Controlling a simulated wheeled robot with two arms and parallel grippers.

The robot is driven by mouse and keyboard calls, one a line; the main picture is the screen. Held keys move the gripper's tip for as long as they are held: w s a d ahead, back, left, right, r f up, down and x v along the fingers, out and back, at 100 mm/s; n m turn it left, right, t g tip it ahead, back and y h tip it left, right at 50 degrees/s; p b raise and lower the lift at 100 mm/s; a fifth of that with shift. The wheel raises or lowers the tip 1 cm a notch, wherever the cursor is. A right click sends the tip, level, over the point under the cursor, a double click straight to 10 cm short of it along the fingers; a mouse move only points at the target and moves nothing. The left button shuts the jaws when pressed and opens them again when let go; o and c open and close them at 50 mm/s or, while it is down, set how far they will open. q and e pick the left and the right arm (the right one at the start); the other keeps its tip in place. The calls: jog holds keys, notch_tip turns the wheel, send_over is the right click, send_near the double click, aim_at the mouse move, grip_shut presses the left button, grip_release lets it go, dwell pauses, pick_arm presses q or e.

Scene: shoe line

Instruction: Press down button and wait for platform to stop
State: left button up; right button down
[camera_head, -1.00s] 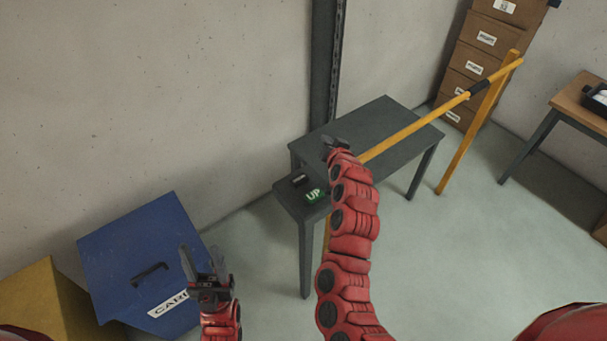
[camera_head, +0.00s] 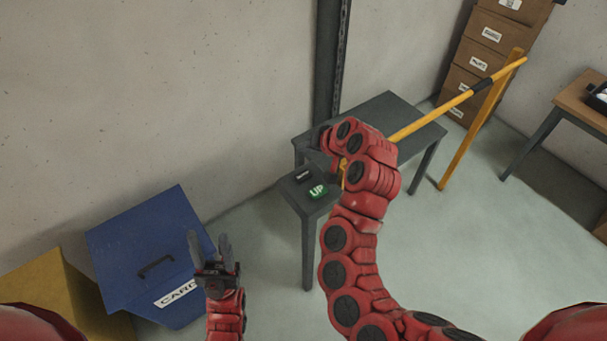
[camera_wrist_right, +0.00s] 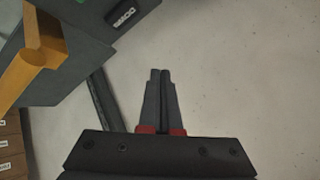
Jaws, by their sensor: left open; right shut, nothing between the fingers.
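The black down button (camera_head: 303,176) sits on the small grey control stand (camera_head: 297,200), behind the green UP button (camera_head: 318,191). In the right wrist view the black button (camera_wrist_right: 123,17) shows at the top with a pale label, ahead and left of the fingertips. My right gripper (camera_wrist_right: 160,72) is shut and empty, apart from the button, with pale floor behind it. In the head view its fingers are mostly hidden by the bent red arm near the stand. The grey platform (camera_head: 395,108) adjoins the stand. My left gripper (camera_head: 209,237) is open and empty in front of the blue box.
A yellow rail (camera_head: 440,110) runs along the platform to a yellow post (camera_head: 480,130). A blue box (camera_head: 140,235) and a yellow box (camera_head: 40,285) stand at left. Stacked brown drawers (camera_head: 480,60) are at the back, with open floor to the right.

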jog(key=b, duration=0.3)
send_over(305, 178)
notch_tip(305, 178, down, 8)
jog(key=shift+r, duration=0.15)
jog(key=shift+f+b, duration=0.5)
jog(key=shift+f, duration=0.05)
dwell(1.4)
jog(key=shift+f+b, duration=0.45)
